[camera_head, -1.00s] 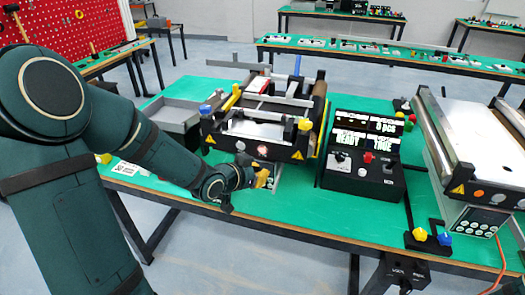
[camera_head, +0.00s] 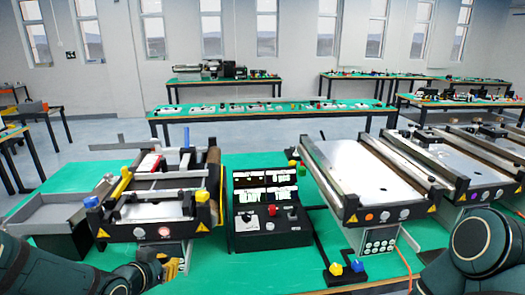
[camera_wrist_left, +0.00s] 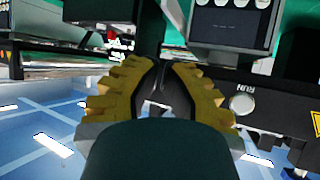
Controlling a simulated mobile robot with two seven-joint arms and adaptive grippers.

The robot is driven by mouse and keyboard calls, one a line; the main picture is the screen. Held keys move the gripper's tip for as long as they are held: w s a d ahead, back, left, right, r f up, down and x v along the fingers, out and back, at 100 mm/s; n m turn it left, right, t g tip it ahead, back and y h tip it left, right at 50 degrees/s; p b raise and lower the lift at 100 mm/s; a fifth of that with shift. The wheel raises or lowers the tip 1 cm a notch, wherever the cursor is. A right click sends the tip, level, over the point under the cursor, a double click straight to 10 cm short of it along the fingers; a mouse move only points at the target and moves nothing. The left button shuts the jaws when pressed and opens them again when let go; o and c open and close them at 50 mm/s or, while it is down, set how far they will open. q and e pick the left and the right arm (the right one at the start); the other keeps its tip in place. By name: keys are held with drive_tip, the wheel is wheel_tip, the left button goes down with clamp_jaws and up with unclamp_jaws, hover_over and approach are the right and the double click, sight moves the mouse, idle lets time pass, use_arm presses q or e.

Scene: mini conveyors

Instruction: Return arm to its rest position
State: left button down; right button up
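My left arm comes in low at the left of the head view. Its gripper (camera_head: 174,268), with yellow fingers, is at the front edge of the green table, in front of and below the left mini conveyor (camera_head: 150,232). In the left wrist view the yellow fingers (camera_wrist_left: 160,66) come close at the tips, with a narrow dark gap; I see no object held, and whether they are fully shut is unclear. My right arm shows at the lower right of the head view, but its gripper is out of frame.
A black control box (camera_head: 272,238) with a red button stands right of the left conveyor. Another conveyor (camera_head: 362,180) stands further right, over a keypad unit (camera_head: 378,241). A grey tray (camera_head: 52,216) is at the left. The green table (camera_head: 215,262) has bare strips along its front.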

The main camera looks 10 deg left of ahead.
use_arm(q)
drive_tip(key=s+d+f+n+g+h, duration=0.1)
drive_tip(key=s+d+f+g, duration=0.2)
drive_tip(key=d+f, duration=0.4)
drive_tip(key=s+d+f+n+g+h, duration=0.1)
drive_tip(key=s+d+f+n+g, duration=0.15)
drive_tip(key=d+f, duration=0.5)
drive_tip(key=s+d+f+g, duration=0.4)
drive_tip(key=s+f, duration=0.5)
drive_tip(key=s, duration=0.1)
drive_tip(key=shift+s+d+f, duration=0.15)
drive_tip(key=shift+s+d, duration=0.15)
drive_tip(key=shift+d, duration=0.1)
drive_tip(key=shift+g, duration=0.25)
